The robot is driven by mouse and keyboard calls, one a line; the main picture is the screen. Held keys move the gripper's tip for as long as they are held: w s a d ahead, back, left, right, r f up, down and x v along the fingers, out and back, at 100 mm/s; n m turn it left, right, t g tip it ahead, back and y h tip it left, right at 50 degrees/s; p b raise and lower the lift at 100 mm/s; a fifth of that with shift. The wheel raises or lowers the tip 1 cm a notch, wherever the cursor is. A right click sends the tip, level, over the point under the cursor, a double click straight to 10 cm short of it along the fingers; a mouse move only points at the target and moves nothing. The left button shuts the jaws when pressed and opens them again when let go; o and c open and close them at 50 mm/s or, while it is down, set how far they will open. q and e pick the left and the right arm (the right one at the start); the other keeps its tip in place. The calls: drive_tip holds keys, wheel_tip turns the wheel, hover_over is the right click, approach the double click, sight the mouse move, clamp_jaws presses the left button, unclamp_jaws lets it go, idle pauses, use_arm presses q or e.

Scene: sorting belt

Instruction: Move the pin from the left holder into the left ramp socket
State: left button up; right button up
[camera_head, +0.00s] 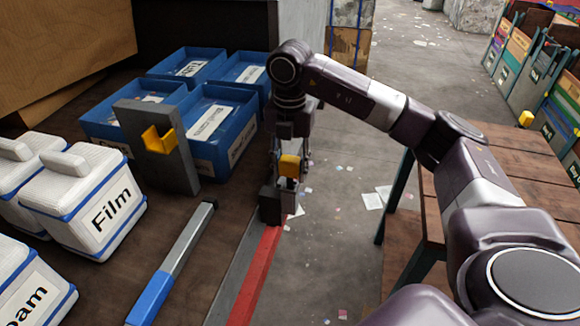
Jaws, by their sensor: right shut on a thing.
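My right gripper (284,158) points down at the far end of the red and grey rail (258,272). It is shut on a small yellow piece (289,166), which I take to be the pin. The gripper's dark parts hide some of this piece. A dark grey block (270,206) sits just below it at the rail's end; I cannot tell whether they touch. A grey upright plate (180,172) with a yellow cradle (158,140) stands on the table to the left, and the cradle looks empty. I cannot make out a socket opening. My left gripper is not in view.
Blue bins (225,150) stand behind the plate. White boxes (85,205) labelled Film and Foam are at the left. A blue and grey bar (170,268) lies on the table. A wooden bench (520,185) is at the right, with open floor between.

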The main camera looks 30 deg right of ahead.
drive_tip(key=shift+f+b, duration=0.65)
drive_tip(key=shift+f, duration=0.45)
drive_tip(key=o, duration=1.5)
drive_tip(key=shift+c, duration=0.2)
wheel_tip(320, 180, up, 12)
drive_tip(key=shift+r, duration=0.1)
